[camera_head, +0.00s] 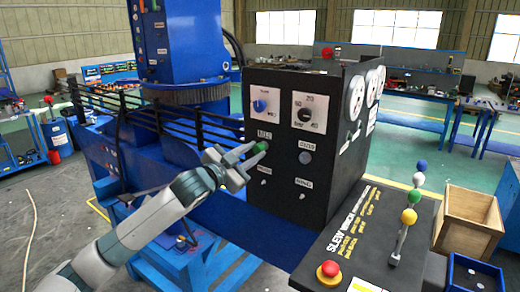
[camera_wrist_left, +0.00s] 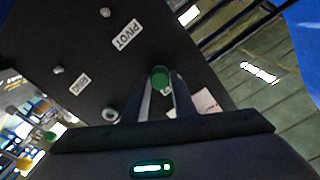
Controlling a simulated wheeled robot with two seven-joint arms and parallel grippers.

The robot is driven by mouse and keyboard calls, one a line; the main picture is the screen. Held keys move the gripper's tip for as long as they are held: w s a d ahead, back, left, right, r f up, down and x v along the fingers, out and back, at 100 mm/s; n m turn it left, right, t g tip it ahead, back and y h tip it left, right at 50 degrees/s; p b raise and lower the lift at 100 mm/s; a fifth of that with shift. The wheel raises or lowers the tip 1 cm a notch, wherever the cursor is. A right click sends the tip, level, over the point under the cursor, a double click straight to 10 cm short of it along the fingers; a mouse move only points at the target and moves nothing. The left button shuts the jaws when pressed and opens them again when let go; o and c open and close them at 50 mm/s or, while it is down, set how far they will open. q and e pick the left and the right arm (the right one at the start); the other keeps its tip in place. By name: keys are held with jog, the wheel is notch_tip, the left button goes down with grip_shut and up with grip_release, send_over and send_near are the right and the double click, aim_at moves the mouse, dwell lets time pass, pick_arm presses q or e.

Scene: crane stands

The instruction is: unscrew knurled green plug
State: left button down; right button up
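The knurled green plug (camera_head: 260,148) sits on the front face of the black control box (camera_head: 285,195), below the left dial. It also shows in the left wrist view (camera_wrist_left: 160,77), between the tips of my two fingers. My left gripper (camera_head: 252,152) reaches in from the left with one finger on each side of the plug. In the left wrist view, the gripper's fingertips (camera_wrist_left: 161,84) lie against the plug's sides with no clear gap. The plug's base is partly hidden, so its threads do not show. My right gripper is not in view.
A grey round knob (camera_head: 305,157), toggle switches and labels surround the plug. A console with a red button (camera_head: 328,272) and a lever with coloured balls (camera_head: 409,216) stands at the right, beside a wooden crate (camera_head: 462,232). Black railings (camera_head: 170,125) run at left.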

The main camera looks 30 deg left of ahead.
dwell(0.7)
pick_arm(q)
jog(key=shift+n, duration=0.9)
jog(key=n, duration=0.3)
jog(key=n, duration=0.3)
jog(key=shift+s+n, duration=0.1)
jog(key=shift+n, duration=0.3)
jog(key=shift+s+a, duration=0.15)
jog(key=shift+s, duration=1.85)
